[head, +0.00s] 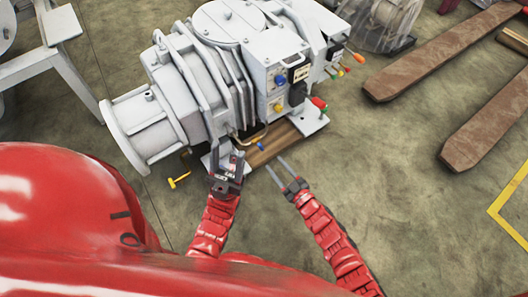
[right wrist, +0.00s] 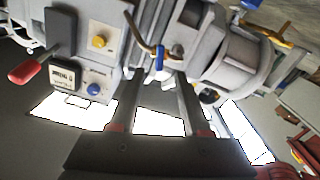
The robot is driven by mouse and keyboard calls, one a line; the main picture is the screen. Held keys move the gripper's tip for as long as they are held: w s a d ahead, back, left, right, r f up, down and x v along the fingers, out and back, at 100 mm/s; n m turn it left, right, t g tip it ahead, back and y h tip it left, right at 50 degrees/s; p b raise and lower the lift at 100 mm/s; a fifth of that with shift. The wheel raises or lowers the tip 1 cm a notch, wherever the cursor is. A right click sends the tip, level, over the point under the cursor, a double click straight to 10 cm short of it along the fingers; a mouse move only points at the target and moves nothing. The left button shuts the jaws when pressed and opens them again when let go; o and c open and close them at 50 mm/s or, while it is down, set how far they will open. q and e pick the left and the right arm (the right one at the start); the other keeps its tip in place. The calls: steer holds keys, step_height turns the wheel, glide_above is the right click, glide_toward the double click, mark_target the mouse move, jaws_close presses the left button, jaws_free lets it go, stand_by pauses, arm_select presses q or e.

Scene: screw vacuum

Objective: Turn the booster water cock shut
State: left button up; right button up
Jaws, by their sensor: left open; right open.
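A small blue cock handle (head: 260,146) sits on a thin brass pipe at the lower front of the grey vacuum machine (head: 205,75). In the right wrist view the blue handle (right wrist: 159,58) hangs from the bent pipe, lined up between my fingertips. A yellow handle (head: 178,182) sticks out low at the machine's left. No label names either cock. My right gripper (head: 276,165) is open and empty, just right of the blue handle and apart from it in the head view. My left gripper (head: 226,157) is open in front of the machine's base, left of the blue handle.
The panel carries a blue knob (head: 280,79), a yellow knob (head: 278,106) and a red handle (head: 319,103). Brown beams (head: 440,50) lie to the right. The floor in front on the right is clear.

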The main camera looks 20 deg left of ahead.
mark_target(262, 148)
steer(key=b+x, duration=0.2)
steer(key=x, duration=0.4)
steer(key=shift+w+a, duration=0.2)
steer(key=shift+a, duration=0.1)
steer(key=shift+w+a, duration=0.4)
steer(key=shift+a, duration=0.05)
jaws_close()
steer(key=shift+r, duration=0.1)
